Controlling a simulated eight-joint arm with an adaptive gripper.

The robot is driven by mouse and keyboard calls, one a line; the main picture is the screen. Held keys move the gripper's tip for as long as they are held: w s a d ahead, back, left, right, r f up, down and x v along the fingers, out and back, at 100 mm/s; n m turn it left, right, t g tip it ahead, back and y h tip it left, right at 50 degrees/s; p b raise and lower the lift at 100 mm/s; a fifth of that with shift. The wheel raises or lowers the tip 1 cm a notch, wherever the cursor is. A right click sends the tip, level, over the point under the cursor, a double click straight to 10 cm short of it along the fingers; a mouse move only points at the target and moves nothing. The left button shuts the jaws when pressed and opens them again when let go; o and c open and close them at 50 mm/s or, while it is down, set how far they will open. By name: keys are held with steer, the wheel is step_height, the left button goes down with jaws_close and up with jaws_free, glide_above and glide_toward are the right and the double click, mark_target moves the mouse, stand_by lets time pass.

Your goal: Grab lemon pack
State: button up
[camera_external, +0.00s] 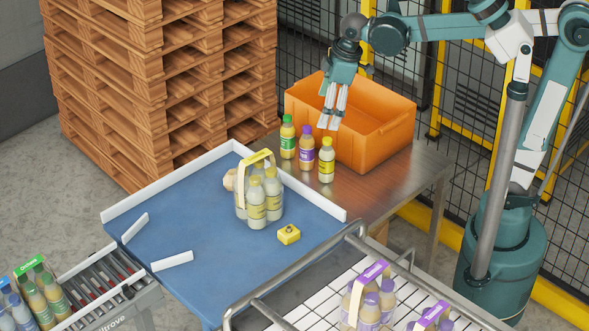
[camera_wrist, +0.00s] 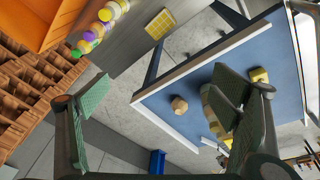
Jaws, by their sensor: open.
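The lemon pack (camera_external: 257,200) is a group of pale-yellow bottles with yellow caps under a yellow carrying handle. It stands upright on the blue table, left of and below my gripper in the external view. In the wrist view, the lemon pack (camera_wrist: 211,103) is partly covered by my right finger. My gripper (camera_external: 332,108) is open and empty. It hangs in the air in front of the orange crate, apart from the pack. Its two spread fingers also frame the wrist view (camera_wrist: 160,95).
Three single bottles (camera_external: 306,148) stand beside the orange crate (camera_external: 366,148). A yellow block (camera_external: 289,234) and a round beige object (camera_external: 230,180) are near the pack. The blue table (camera_external: 200,225) has white rims. Purple-capped packs (camera_external: 370,300) stand on a white rack at the front. Pallets (camera_external: 170,85) rise behind.

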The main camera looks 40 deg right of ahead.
steer(key=w+a+n+g, duration=0.1)
steer(key=a+n, duration=0.3)
steer(key=a, duration=1)
steer(key=n+g+h, duration=0.1)
steer(key=n+g, duration=0.1)
steer(key=n, duration=0.1)
glide_above(257, 169)
steer(key=shift+f+p, duration=0.4)
steer(key=shift+f, duration=0.25)
steer(key=shift+f, duration=0.1)
steer(key=shift+d+f, duration=0.1)
steer(key=shift+f, duration=1.1)
steer(key=shift+f, duration=0.1)
steer(key=shift+w+f, duration=0.1)
steer(key=shift+f, duration=2.4)
steer(key=shift+c, duration=0.5)
steer(key=c, duration=1.8)
